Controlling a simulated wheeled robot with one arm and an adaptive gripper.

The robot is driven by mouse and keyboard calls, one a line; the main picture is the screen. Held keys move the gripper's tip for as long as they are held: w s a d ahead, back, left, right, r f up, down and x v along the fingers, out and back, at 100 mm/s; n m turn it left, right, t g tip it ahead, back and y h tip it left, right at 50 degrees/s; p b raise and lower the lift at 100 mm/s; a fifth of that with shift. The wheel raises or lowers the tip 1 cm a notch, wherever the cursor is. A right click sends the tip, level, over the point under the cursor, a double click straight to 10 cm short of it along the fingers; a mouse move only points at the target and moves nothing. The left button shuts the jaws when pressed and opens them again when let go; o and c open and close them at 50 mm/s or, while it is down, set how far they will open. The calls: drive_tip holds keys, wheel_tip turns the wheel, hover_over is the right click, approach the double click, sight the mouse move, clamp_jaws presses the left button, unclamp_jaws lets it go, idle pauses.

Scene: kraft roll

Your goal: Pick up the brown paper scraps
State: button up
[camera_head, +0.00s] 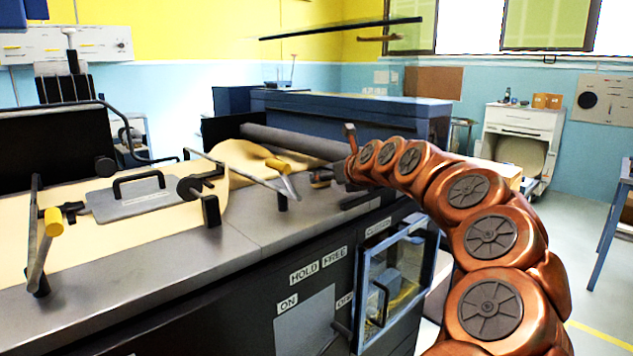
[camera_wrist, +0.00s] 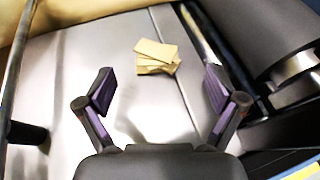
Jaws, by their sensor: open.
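The brown paper scraps (camera_wrist: 156,57) lie in a small stack on the grey metal top (camera_wrist: 85,55) in the wrist view. The pieces overlap at slightly different angles. My gripper (camera_wrist: 158,90) is open, with its two purple-padded fingers apart and nothing between them. The scraps lie beyond the fingertips, roughly centred between them in the picture. In the head view my gripper (camera_head: 320,178) is over the machine top, at the end of my copper-coloured arm. I cannot make out the scraps in that view.
A dark roller (camera_wrist: 270,45) lies right of the scraps, past a slot in the metal. Brown kraft paper (camera_head: 245,160) curls over the machine top. Metal levers (camera_head: 290,185) stand near my gripper. A flat plate with a black handle (camera_head: 135,200) lies on the left paper.

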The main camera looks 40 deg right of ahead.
drive_tip(key=shift+w+d+f, duration=0.15)
drive_tip(key=shift+w+f, duration=0.1)
drive_tip(key=shift+w, duration=0.2)
drive_tip(key=x, duration=0.3)
drive_tip(key=shift+w+a, duration=0.2)
drive_tip(key=shift+w, duration=0.2)
drive_tip(key=shift+w+d+f, duration=0.2)
drive_tip(key=shift+w+f, duration=0.1)
drive_tip(key=shift+w, duration=0.15)
drive_tip(key=shift+c, duration=0.4)
drive_tip(key=c, duration=0.8)
